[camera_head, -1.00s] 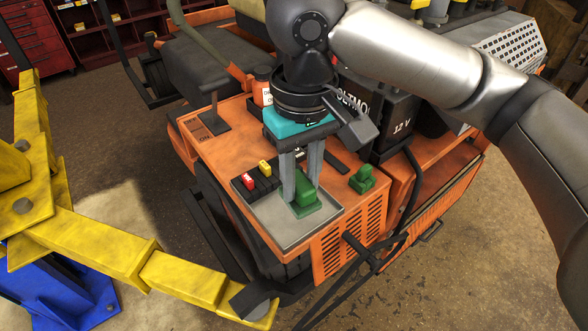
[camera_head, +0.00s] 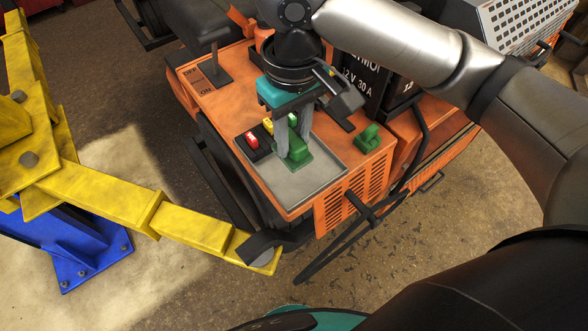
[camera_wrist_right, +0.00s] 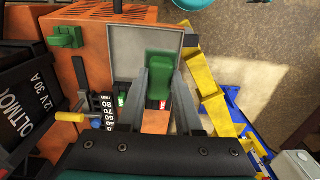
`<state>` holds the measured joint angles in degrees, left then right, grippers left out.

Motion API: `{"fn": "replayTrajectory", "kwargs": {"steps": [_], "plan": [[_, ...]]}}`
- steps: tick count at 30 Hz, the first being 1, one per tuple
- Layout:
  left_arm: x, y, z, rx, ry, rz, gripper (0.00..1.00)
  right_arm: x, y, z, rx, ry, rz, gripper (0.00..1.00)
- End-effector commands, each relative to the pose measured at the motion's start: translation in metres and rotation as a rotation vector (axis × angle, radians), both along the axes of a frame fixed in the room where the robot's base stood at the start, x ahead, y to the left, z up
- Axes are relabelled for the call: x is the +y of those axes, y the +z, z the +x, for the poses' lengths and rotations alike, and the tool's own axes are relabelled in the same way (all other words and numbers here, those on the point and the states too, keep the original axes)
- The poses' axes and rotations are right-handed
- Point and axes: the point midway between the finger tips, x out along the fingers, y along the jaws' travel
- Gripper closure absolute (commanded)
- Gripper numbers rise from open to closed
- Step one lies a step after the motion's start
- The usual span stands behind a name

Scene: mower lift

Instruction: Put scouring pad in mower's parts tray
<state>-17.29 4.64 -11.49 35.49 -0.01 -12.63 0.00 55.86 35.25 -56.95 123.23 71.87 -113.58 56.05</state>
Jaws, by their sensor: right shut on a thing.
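The green scouring pad (camera_head: 296,153) is between the fingers of my right gripper (camera_head: 294,143), which is shut on it. The wrist view shows the pad (camera_wrist_right: 158,66) between the two grey fingertips (camera_wrist_right: 158,76). The tray (camera_wrist_right: 122,45) also shows behind the pad in the wrist view. Whether the pad touches the tray floor I cannot tell. My left gripper is not in view.
A yellow lift arm (camera_head: 190,228) reaches in at the left, near the mower's front.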

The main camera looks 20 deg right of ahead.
Motion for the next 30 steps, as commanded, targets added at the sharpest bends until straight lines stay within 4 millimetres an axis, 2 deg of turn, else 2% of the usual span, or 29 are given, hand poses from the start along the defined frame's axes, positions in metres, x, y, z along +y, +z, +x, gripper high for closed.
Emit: {"fn": "replayTrajectory", "kwargs": {"steps": [1,4,14,19,22,30], "plan": [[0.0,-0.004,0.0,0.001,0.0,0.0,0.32,-0.001,-0.016,-0.001,0.005,-0.001,-0.003,1.0],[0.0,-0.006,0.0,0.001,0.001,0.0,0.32,-0.001,-0.036,0.0,0.003,-0.003,-0.003,1.0],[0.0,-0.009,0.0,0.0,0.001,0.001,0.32,-0.001,-0.063,0.0,0.001,-0.002,-0.003,1.0],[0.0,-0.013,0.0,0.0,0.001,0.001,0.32,-0.001,-0.09,0.0,0.001,-0.002,-0.003,1.0],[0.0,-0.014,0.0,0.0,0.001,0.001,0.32,-0.001,-0.096,0.0,-0.001,-0.001,-0.002,1.0],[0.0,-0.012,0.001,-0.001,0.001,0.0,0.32,-0.001,-0.096,0.0,-0.001,-0.001,-0.002,1.0]]}}
